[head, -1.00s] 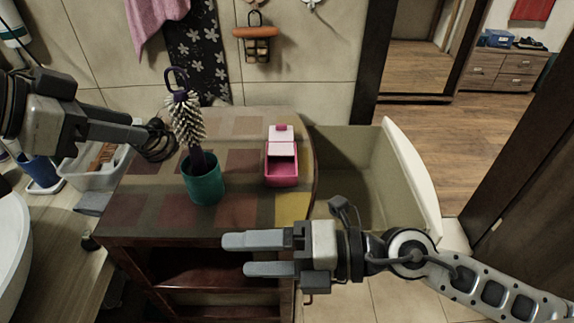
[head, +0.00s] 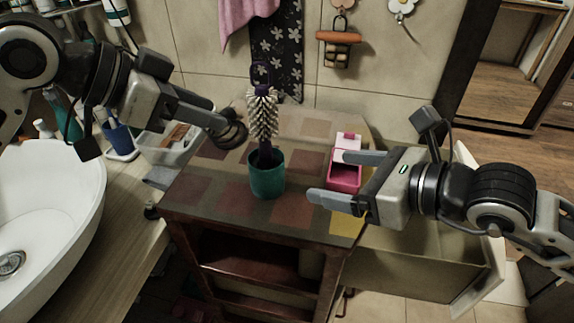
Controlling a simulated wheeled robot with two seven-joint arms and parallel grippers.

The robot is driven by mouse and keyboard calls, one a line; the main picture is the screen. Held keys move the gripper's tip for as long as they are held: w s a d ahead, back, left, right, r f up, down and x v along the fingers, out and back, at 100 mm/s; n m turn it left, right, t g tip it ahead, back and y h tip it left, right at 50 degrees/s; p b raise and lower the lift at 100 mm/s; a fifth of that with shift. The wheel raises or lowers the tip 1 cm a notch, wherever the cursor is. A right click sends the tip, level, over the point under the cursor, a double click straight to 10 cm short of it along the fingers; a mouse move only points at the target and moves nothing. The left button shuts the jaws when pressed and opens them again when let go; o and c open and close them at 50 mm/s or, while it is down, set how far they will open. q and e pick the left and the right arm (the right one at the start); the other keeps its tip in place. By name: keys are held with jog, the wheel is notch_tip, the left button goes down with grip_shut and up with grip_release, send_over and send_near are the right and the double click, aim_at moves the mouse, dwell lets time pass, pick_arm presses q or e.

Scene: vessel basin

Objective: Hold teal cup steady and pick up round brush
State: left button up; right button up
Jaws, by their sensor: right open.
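The teal cup (head: 267,181) stands upright on the patchwork-topped cabinet. The round brush (head: 263,117), with pale bristles and a dark looped handle, stands in it, its lower part hidden by the cup. My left gripper (head: 212,114) is to the left of the brush, apart from cup and brush; its finger gap is not clear. My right gripper (head: 328,176) is open and empty to the right of the cup, its fingers pointing left toward it, in front of the pink box.
A pink box (head: 345,178) sits right of the cup, partly covered by my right fingers. A dark coiled thing (head: 230,134) is beside my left fingertips. A white basin (head: 50,205) is at left, and a tub (head: 352,262) at right.

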aim_at(280, 168)
jog(key=x, duration=1.4)
jog(key=shift+a+f, duration=0.15)
jog(key=shift+f, duration=0.05)
